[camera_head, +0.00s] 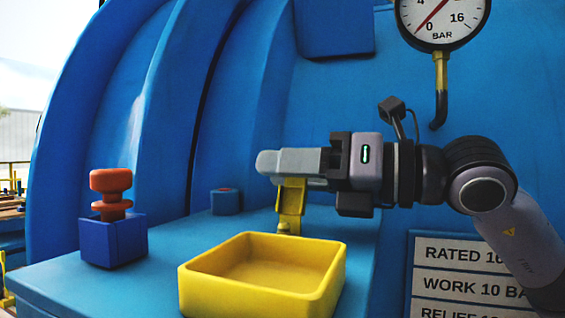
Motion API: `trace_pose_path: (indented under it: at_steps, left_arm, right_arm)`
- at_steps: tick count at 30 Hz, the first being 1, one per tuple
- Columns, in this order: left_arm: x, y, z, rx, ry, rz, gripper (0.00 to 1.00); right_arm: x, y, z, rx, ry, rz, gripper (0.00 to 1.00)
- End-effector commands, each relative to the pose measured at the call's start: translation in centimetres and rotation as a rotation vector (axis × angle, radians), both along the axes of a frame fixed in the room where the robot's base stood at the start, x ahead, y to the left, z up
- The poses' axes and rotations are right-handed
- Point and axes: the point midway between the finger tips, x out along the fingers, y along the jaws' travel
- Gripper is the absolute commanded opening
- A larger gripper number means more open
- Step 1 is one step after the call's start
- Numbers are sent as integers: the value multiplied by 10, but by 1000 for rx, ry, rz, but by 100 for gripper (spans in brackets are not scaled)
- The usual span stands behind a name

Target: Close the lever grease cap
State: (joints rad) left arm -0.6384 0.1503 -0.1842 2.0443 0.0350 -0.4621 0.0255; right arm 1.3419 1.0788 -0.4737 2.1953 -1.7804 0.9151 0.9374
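A yellow upright piece (289,207), perhaps the lever grease cap, stands on the blue ledge behind the yellow tray. Its top is hidden behind the grey fingers of my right gripper (272,163). The gripper comes in from the right and points left, level, right at the top of this piece. The fingers are seen side-on, so I cannot tell whether they are apart or whether they touch it. A short blue cylinder (225,201) with a small red spot on top sits on the ledge to the left. My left gripper is out of view.
A yellow open tray (262,303) sits on the front of the ledge and looks empty. A blue box (113,243) with an orange-red knob (111,190) stands at left. A pressure gauge (441,20) and rating plates (460,283) are at right.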

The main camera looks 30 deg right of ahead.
Motion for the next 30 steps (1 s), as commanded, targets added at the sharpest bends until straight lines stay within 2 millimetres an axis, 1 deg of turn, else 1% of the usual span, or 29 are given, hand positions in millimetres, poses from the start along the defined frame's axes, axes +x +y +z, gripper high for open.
trace_pose_path:
  at_steps: [4, 11, 14, 15, 23, 30]
  left_arm:
    - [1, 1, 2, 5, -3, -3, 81]
    - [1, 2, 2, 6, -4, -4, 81]
    - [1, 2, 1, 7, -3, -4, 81]
    - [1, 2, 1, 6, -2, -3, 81]
    - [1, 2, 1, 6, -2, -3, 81]
    - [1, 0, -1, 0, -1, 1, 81]
  right_arm:
    - [5, 5, 0, 0, 0, 1, 34]
    - [5, 5, 0, 1, -1, 0, 34]
    - [5, 5, 0, 1, -1, 0, 5]
    - [5, 5, 0, 1, -1, 0, 0]
    - [5, 5, 0, -8, -7, 0, 0]
    - [2, 8, 2, -77, -69, 0, 0]
